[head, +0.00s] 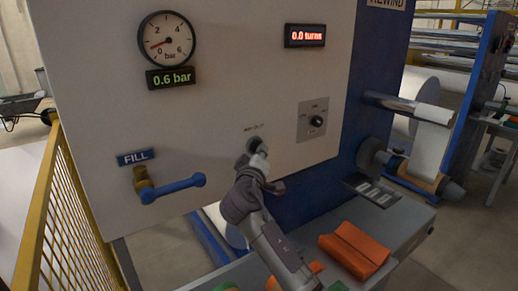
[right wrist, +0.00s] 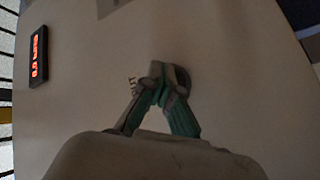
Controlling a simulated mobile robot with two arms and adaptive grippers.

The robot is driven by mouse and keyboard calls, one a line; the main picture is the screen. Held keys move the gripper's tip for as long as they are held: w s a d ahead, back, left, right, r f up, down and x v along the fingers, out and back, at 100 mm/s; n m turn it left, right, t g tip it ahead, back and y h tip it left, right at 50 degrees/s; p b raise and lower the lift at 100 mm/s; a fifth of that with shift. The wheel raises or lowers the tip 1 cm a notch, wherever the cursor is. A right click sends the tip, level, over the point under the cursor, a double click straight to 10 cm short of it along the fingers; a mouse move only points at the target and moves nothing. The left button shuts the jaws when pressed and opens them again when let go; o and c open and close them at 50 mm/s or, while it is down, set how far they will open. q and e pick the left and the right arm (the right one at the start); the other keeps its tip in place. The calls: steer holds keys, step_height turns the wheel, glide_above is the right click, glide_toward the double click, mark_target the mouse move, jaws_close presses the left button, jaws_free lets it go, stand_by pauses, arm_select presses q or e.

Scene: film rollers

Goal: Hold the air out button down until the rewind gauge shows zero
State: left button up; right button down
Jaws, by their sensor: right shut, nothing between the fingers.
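The air out button (head: 253,144), a dark round piece under a small, hard-to-read label, sits on the pale panel (head: 225,105). My right gripper (head: 259,157) is shut and empty, its fingertips at the button and partly covering it. In the right wrist view the shut fingertips (right wrist: 158,71) overlap a dark round part (right wrist: 182,78) on the panel. I cannot tell how far the button is pressed. The round gauge (head: 167,37) has its red needle low on the left, just above 0. The display below it (head: 171,77) reads 0.6 bar. My left gripper is not in view.
A blue-handled FILL valve (head: 172,188) is left of my right arm. A selector knob (head: 316,121) is right of the button. A red display (head: 305,36) reads 0.0 turns. An orange block (head: 354,250) lies on the grey bench below. A yellow railing (head: 50,220) stands left.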

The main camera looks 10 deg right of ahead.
steer(key=shift+s, duration=0.1)
stand_by(0.7)
steer(key=shift+s+d+f+p, duration=0.1)
steer(key=shift+s+d+p, duration=0.2)
steer(key=shift+s, duration=0.45)
steer(key=s, duration=0.1)
steer(key=s+d+p, duration=0.1)
steer(key=s, duration=0.2)
steer(key=shift+s+d+p, duration=0.3)
steer(key=shift+s+d, duration=0.05)
